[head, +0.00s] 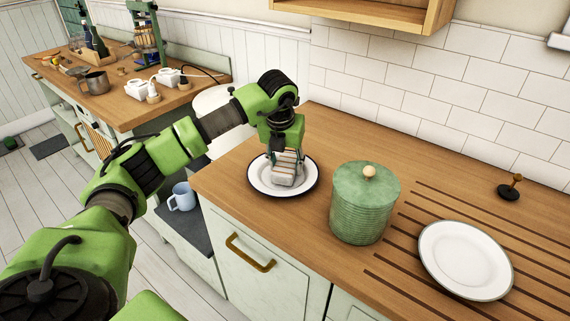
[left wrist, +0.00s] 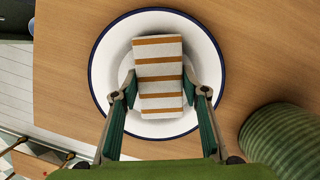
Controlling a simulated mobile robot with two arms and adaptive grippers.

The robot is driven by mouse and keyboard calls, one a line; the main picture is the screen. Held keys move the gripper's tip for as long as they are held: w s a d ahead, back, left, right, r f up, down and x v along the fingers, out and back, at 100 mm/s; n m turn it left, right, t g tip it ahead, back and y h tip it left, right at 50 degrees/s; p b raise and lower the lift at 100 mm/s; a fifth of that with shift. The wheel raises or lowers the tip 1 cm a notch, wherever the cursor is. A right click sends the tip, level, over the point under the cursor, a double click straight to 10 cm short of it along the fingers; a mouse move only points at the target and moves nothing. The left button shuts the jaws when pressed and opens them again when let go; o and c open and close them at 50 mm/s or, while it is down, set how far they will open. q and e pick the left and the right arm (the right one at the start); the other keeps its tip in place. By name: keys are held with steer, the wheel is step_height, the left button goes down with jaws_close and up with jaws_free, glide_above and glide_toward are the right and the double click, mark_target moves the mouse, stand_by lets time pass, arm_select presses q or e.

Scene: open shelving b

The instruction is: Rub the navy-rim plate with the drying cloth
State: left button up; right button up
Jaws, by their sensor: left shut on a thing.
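The navy-rim plate (head: 256,186) is white with a dark blue edge and lies on the wooden counter, left of the green canister. It also shows in the left wrist view (left wrist: 112,60). The drying cloth (head: 286,174) is a folded white block with orange-brown stripes, and it shows in the left wrist view (left wrist: 158,72) over the middle of the plate. My left gripper (head: 287,158) points down over the plate and is shut on the cloth, one finger on each side. The cloth appears at the plate's surface; the exact contact underneath is hidden. My right gripper is not in view.
A ribbed green canister (head: 364,205) with a round knob stands close right of the plate. A second, grey-rimmed white plate (head: 465,260) lies on the drainage grooves. A blue mug (head: 182,197) sits lower left, below the counter (head: 290,232). Bare counter lies behind the plate.

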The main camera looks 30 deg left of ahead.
mark_target(286, 164)
arm_select(q)
steer(key=shift+r+p, duration=1.95)
steer(key=shift+r, duration=1)
steer(key=shift+r, duration=0.1)
steer(key=shift+r+p, duration=1.1)
steer(key=shift+r, duration=0.35)
